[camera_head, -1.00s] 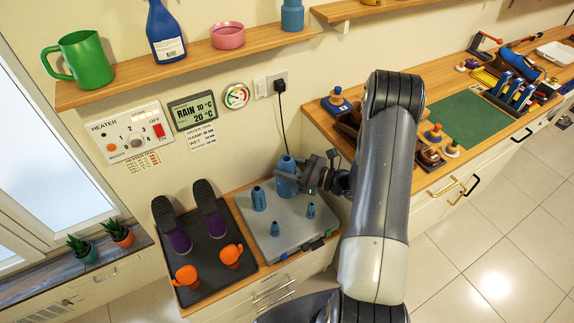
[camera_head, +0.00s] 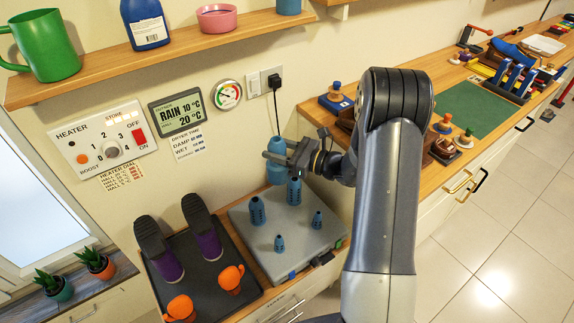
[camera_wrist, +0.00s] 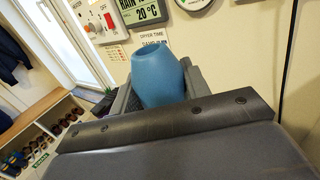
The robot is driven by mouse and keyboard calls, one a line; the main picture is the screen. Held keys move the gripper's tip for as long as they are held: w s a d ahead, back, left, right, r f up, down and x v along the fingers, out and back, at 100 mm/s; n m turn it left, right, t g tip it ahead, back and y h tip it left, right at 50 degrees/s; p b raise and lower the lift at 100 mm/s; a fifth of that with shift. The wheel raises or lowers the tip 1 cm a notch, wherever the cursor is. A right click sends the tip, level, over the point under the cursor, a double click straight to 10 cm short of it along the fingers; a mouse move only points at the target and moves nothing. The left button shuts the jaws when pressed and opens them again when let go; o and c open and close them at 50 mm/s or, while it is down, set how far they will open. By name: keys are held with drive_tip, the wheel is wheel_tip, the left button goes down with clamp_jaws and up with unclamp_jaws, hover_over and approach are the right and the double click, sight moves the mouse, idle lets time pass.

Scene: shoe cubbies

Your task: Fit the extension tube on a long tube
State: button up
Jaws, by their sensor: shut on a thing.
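My gripper (camera_head: 276,149) is shut on a blue extension tube (camera_head: 277,172), held upright above the back of the grey dryer base (camera_head: 250,263). In the wrist view the extension tube (camera_wrist: 158,78) stands between my jaws, open end up. A long blue tube (camera_head: 294,191) stands on the base, just right of and below the held tube in the picture. Another long tube (camera_head: 257,211) stands to the left. Two short tubes, one in front (camera_head: 279,244) and one at right (camera_head: 317,220), stand on the base. The held tube's lower end looks apart from the long tube, but depth is unclear.
A dark tray (camera_head: 213,262) left of the base holds purple-and-black boots (camera_head: 208,240) and orange items (camera_head: 230,278). The wall behind carries a heater panel (camera_head: 104,143) and a display (camera_head: 176,109). A shelf (camera_head: 130,64) runs above. A wooden counter (camera_head: 315,112) stands at right.

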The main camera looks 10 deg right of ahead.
drive_tip(key=w+a+r+b, duration=0.1)
drive_tip(key=w+a+b, duration=0.1)
drive_tip(key=a+b, duration=0.5)
drive_tip(key=b, duration=0.6)
drive_tip(key=shift+a, duration=0.3)
drive_tip(key=shift+w, duration=0.1)
drive_tip(key=shift+f+b, duration=2.5)
drive_tip(key=shift+f, duration=0.35)
drive_tip(key=shift+f+b, duration=4.1)
drive_tip(key=shift+f, duration=0.95)
